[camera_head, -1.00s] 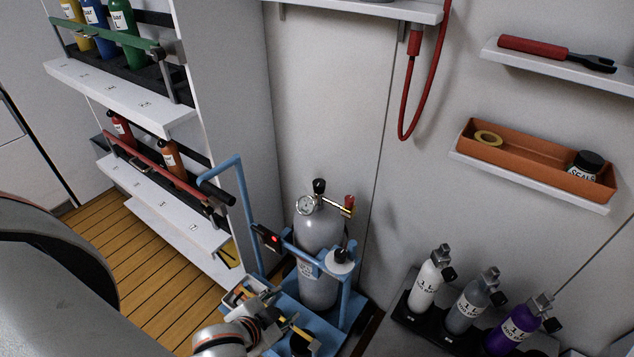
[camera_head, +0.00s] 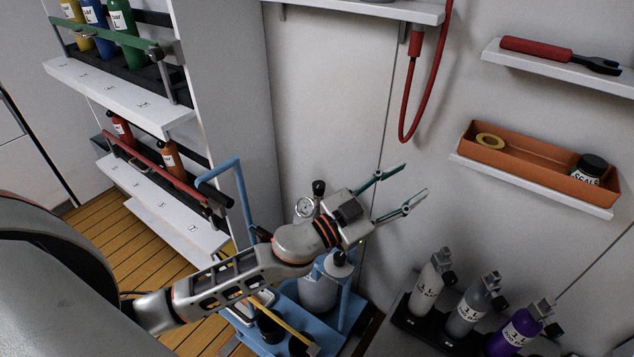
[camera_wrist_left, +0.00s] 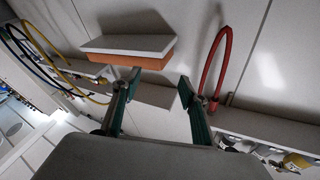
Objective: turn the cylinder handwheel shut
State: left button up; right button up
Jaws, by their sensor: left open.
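The grey gas cylinder (camera_head: 318,293) stands upright in a blue trolley (camera_head: 236,170). A black knob, apparently the handwheel (camera_head: 319,187), shows at the top of its valve, with a round gauge (camera_head: 305,207) just below. My left forearm and wrist cross in front of the cylinder and hide its upper body and the red-tipped valve outlet. My left gripper (camera_head: 414,179) is open and empty, to the right of the knob and apart from it, fingers pointing right towards the wall. Its two parted fingers also show in the left wrist view (camera_wrist_left: 159,84). My right gripper is not visible.
A red hose (camera_head: 403,125) hangs on the wall above the gripper. An orange tray (camera_head: 530,172) sits on a wall shelf to the right. Several small bottles (camera_head: 465,315) stand in a black rack at lower right. A bottle rack (camera_head: 120,100) is at left.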

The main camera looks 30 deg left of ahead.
pick_arm(q)
jog(key=d+m+g+h, duration=0.4)
jog(key=d+m+g, duration=0.1)
jog(key=g, duration=0.2)
jog(key=n+g+y, duration=0.6)
jog(key=n+y, duration=0.2)
jog(key=y, duration=0.5)
send_near(319, 184)
jog(key=f, duration=0.1)
jog(key=x, duration=0.7)
jog(key=shift+r+b, duration=0.1)
jog(key=shift+b, duration=0.25)
jog(key=shift+w+d+f, duration=0.15)
jog(key=shift+w+f, duration=0.1)
jog(key=shift+f, duration=0.15)
jog(key=c, duration=1.1)
